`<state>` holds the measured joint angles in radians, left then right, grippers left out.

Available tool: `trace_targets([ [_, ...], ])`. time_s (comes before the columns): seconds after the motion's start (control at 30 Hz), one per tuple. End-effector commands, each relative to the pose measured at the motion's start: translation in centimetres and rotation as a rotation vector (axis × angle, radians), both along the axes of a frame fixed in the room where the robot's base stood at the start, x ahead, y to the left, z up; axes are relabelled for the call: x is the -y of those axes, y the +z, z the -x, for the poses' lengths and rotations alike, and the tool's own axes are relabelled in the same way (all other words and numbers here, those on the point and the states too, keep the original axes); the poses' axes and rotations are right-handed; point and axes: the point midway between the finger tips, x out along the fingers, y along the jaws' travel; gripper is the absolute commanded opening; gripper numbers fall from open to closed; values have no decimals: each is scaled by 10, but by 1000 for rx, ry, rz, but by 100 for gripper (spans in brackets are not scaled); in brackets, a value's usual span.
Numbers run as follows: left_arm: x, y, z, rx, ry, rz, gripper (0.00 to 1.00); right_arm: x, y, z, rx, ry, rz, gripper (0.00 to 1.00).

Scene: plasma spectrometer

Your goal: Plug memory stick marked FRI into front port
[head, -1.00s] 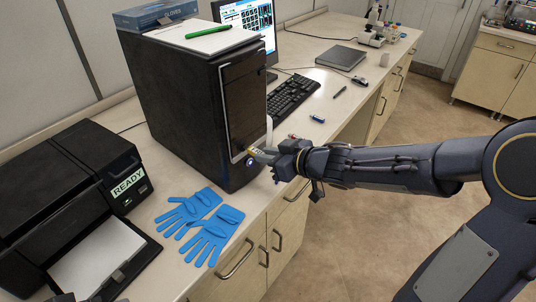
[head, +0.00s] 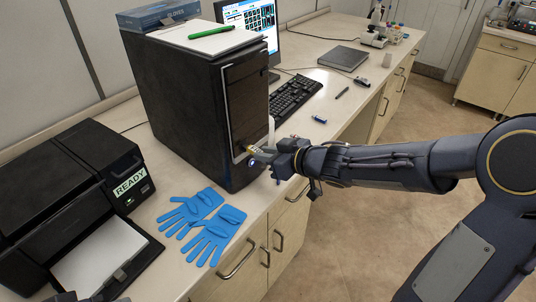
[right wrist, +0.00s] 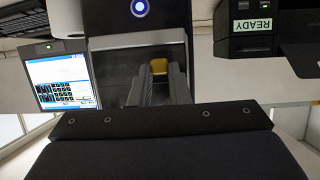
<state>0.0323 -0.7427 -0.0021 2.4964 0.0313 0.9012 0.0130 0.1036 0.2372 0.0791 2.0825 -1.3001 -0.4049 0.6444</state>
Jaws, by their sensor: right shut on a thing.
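The black computer tower (head: 190,110) stands on the bench, with a round lit blue button low on its front that also shows in the right wrist view (right wrist: 139,7). My right gripper (head: 256,152) is at the lower front of the tower, shut on a small yellow memory stick (right wrist: 159,67). The stick's marking cannot be read. The front port is hidden, and I cannot tell whether the stick touches the tower. A small blue stick-like object (head: 319,119) lies on the bench to the right. My left gripper is not clearly visible.
Blue gloves (head: 207,222) lie before the tower. A black printer (head: 75,185) marked READY stands at left. The floor at right is clear.

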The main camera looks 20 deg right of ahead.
Motion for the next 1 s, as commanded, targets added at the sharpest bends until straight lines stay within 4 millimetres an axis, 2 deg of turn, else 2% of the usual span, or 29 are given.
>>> trace_targets([
  [0.73,0,-1,0,0,0,0,36,-7,0,-9,1,1,-1,0],
  [0.77,0,-1,0,0,0,0,36,-7,0,-9,1,1,-1,17],
  [0.8,0,-1,0,0,0,0,36,-7,0,-9,1,1,-1,22],
  [0.93,0,-1,0,0,0,0,36,-7,0,-9,0,1,0,40],
  [1.0,0,-1,0,0,0,0,36,-7,0,-9,0,1,0,41],
])
